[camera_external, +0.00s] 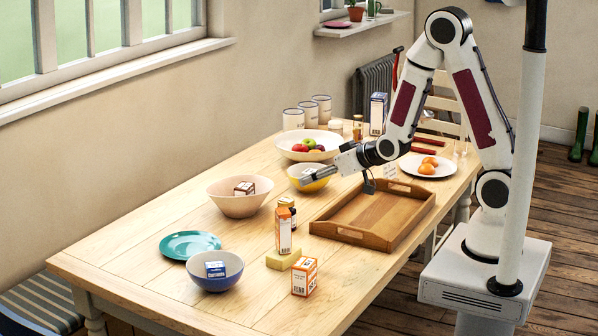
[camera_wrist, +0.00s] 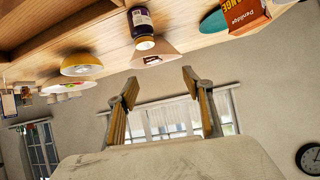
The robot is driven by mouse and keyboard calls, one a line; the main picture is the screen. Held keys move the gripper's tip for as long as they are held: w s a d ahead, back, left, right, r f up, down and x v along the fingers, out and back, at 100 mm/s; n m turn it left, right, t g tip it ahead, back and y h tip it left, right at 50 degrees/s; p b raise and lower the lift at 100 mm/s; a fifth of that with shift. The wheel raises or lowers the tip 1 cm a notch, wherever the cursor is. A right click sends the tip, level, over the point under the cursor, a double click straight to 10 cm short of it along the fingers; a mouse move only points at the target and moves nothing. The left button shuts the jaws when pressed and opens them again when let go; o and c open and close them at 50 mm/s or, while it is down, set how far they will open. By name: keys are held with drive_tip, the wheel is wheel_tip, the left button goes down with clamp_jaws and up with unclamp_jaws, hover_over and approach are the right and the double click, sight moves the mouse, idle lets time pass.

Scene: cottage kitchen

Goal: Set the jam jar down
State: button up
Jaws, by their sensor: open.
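A small dark jar with a pale label, seemingly the jam jar (camera_wrist: 142,22), shows upside down in the wrist view, apart from my fingers. In the external view the jar (camera_external: 291,212) is on the table, partly hidden behind a tall orange and white carton (camera_external: 283,232). My gripper (camera_external: 306,180) is open and empty, held level above the table near the yellow bowl (camera_external: 322,183). In the wrist view my gripper (camera_wrist: 159,84) shows its two fingers spread with nothing between them.
A wooden tray (camera_external: 340,233) lies right of the jar. A beige bowl (camera_external: 238,204) with a small box is to the left. A yellow block (camera_external: 284,260), an orange box (camera_external: 304,277), a blue bowl (camera_external: 215,278) and a teal plate (camera_external: 190,245) are nearer. The near table end is clear.

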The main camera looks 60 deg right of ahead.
drive_tip(key=s+a+r+n+g+y, duration=0.1)
drive_tip(key=s+a+r+g, duration=0.15)
drive_tip(key=s+r, duration=0.8)
drive_tip(key=s+r+g, duration=0.2)
drive_tip(key=s, duration=0.7)
drive_tip(key=s+r+g, duration=0.1)
drive_tip(key=s+r, duration=0.1)
drive_tip(key=s, duration=0.8)
drive_tip(key=shift+d+n+g, duration=0.25)
drive_tip(key=shift+n+g, duration=0.05)
drive_tip(key=shift+g, duration=0.05)
